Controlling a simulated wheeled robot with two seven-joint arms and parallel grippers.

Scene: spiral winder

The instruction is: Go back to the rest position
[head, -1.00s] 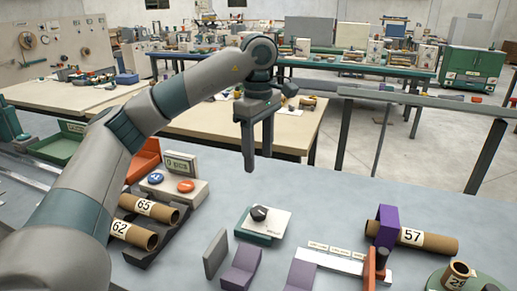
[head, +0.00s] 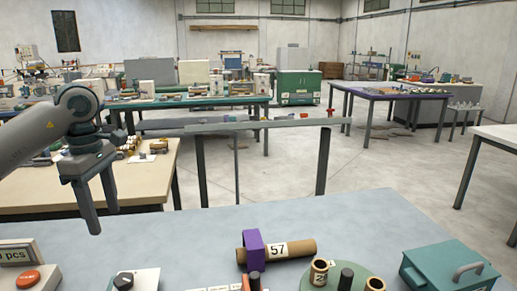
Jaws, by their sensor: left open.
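My left gripper (head: 101,213) hangs at the left of the head view, fingers pointing down and apart, with nothing between them. It is above the far left part of the grey worktable (head: 200,228), apart from everything on it. A brown cardboard tube marked 57 (head: 300,248) lies on the table in a purple holder (head: 253,248). My right gripper does not show.
Short tubes (head: 319,272) stand on a green round plate (head: 338,268). A teal box with a handle (head: 448,272) is at the right. The table's far middle is clear.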

